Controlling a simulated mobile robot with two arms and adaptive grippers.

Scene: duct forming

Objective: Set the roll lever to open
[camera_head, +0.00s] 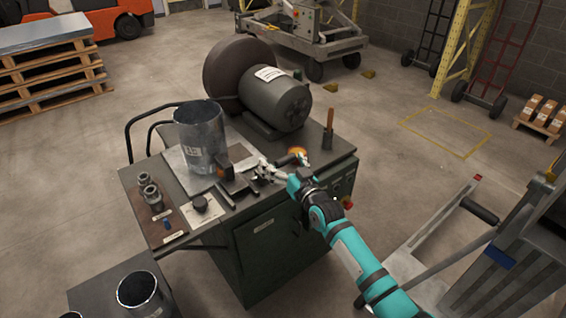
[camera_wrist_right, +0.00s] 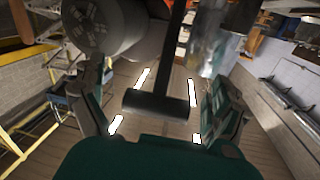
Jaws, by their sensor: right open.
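In the right wrist view, a dark T-shaped handle (camera_wrist_right: 160,104), which looks like the roll lever, hangs on a straight shaft. Its crossbar lies between the spread fingers of my right gripper (camera_wrist_right: 160,85), with a visible gap on both sides. In the head view my right gripper (camera_head: 266,172) is open over the right part of the green machine bench (camera_head: 268,235), right of a grey metal cylinder (camera_head: 203,142). From the head view I cannot clearly tell the lever from the gripper and nearby dark parts. My left gripper is out of view.
A large grey motor (camera_head: 276,100) with a brown wheel stands at the back of the bench. Pipe fittings (camera_head: 151,193) lie on its left side. Another open cylinder (camera_head: 138,291) stands at the lower left. A grey metal frame (camera_head: 440,225) stands to the right.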

